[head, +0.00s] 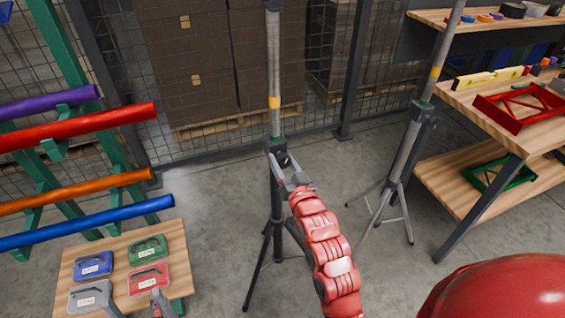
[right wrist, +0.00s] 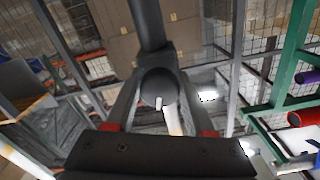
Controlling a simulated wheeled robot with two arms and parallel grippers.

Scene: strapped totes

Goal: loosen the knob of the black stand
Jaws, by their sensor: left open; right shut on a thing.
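The black stand (head: 277,205) stands upright on the floor in the middle of the head view, with dark tripod legs and a grey pole with a yellow band. Its dark round knob (right wrist: 157,86) shows in the right wrist view with a pale mark on its face. My right gripper (head: 283,165) reaches the stand at knob height and is shut on the knob; its fingers (right wrist: 158,92) lie on both sides of it. In the head view the gripper partly hides the knob. My left gripper (head: 136,304) is open and empty at the bottom left, over the low table.
A second, grey tripod stand (head: 404,150) is close on the right. A low wooden table (head: 182,262) holds several small cases at lower left, below a rack of coloured tubes (head: 90,218). A workbench (head: 490,110) stands at right. A mesh fence runs behind.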

